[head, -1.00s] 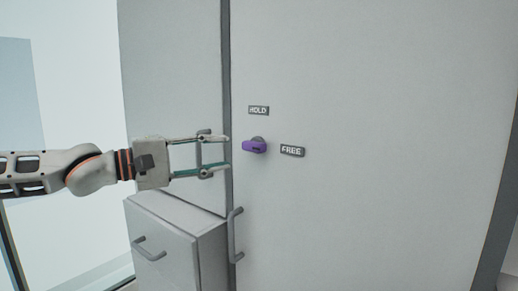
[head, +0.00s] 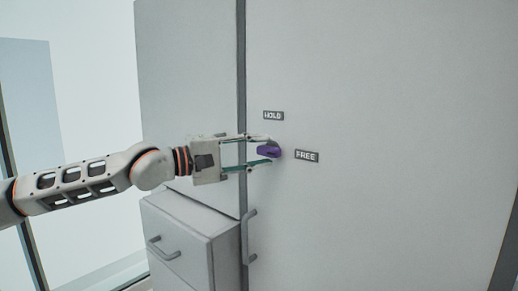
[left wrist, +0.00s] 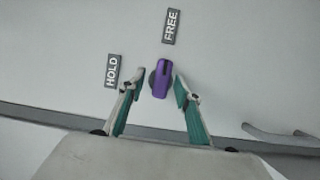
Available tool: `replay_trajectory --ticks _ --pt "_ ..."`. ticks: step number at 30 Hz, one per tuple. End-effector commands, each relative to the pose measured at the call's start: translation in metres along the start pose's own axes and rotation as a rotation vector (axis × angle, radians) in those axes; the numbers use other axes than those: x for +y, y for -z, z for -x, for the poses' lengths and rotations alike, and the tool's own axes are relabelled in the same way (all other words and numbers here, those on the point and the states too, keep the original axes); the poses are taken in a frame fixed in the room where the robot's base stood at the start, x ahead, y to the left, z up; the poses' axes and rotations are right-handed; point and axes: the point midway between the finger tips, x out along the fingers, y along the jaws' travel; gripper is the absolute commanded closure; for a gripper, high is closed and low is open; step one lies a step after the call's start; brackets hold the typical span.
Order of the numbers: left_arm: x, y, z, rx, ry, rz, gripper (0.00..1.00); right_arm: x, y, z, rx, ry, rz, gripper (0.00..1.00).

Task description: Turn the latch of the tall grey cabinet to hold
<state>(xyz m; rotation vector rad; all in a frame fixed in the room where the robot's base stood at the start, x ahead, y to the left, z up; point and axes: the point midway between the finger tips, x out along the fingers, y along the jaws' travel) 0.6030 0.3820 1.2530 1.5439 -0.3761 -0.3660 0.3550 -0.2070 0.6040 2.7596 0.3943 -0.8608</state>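The purple latch (head: 270,152) is on the front of the tall grey cabinet (head: 400,120). Its long side points toward the FREE label (head: 306,156), and the HOLD label (head: 273,115) is above it. In the left wrist view the latch (left wrist: 161,79) lies between the fingertips, with FREE (left wrist: 171,26) beyond it and HOLD (left wrist: 112,71) to the left. My left gripper (head: 272,150) is open around the latch, one finger above and one below. A gap shows on each side in the wrist view. My right gripper is not in view.
A vertical bar handle (head: 249,236) is on the cabinet below the latch, near its left edge. A low grey drawer unit (head: 180,235) with a handle stands at lower left. The cabinet front right of the labels is clear.

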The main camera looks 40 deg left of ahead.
Motion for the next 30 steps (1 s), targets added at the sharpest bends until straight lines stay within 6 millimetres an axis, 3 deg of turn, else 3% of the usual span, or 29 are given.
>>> replay_trajectory --ticks 17,21,30 --pt "-0.0031 0.0027 -0.0049 0.003 0.005 0.007 0.67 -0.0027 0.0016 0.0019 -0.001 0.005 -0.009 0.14" --pt "-0.003 0.0026 -0.0048 0.003 0.005 0.007 0.98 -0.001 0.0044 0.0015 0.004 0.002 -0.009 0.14" --pt "-0.0034 0.0026 -0.0049 0.003 0.004 0.01 1.0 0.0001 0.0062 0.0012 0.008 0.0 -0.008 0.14"
